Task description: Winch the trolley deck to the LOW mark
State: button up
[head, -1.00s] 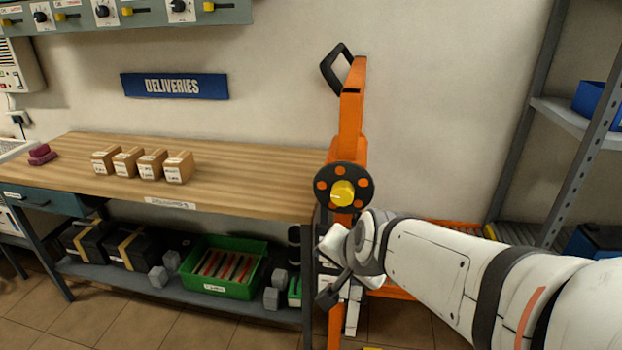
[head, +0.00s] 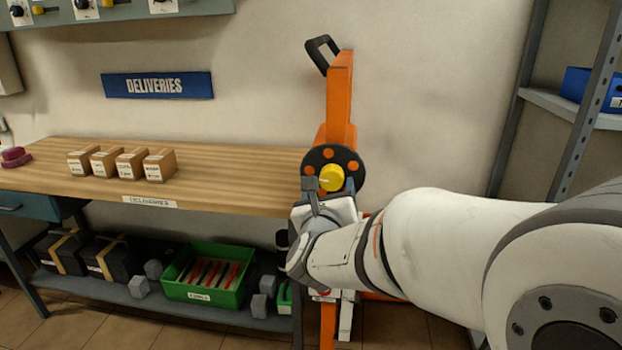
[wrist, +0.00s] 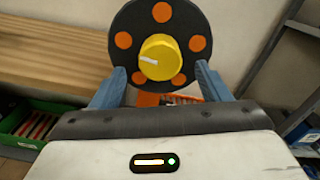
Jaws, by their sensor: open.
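The orange trolley (head: 340,90) stands upright in front of the wall at the right end of the bench. Its winch is a dark disc (head: 316,158) with orange spots and a yellow knob (head: 331,178) at its centre. The knob shows in the wrist view (wrist: 160,58) with a white line pointing left. My gripper (wrist: 160,80) is open, its two blue fingers just below and to either side of the knob, in front of the disc. I cannot tell whether they touch anything. The deck and the LOW mark are not clearly visible; my arm covers the lower trolley.
The wooden bench (head: 230,165) on the left carries several small boxes (head: 131,163). Its lower shelf holds a green crate (head: 205,294) and dark boxes. A grey metal rack (head: 560,106) stands on the right. Bare wall lies between trolley and rack.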

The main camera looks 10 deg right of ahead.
aim_at(330, 181)
jog(key=x, duration=0.5)
jog(key=shift+w+d, duration=0.1)
jog(key=shift+w, duration=0.1)
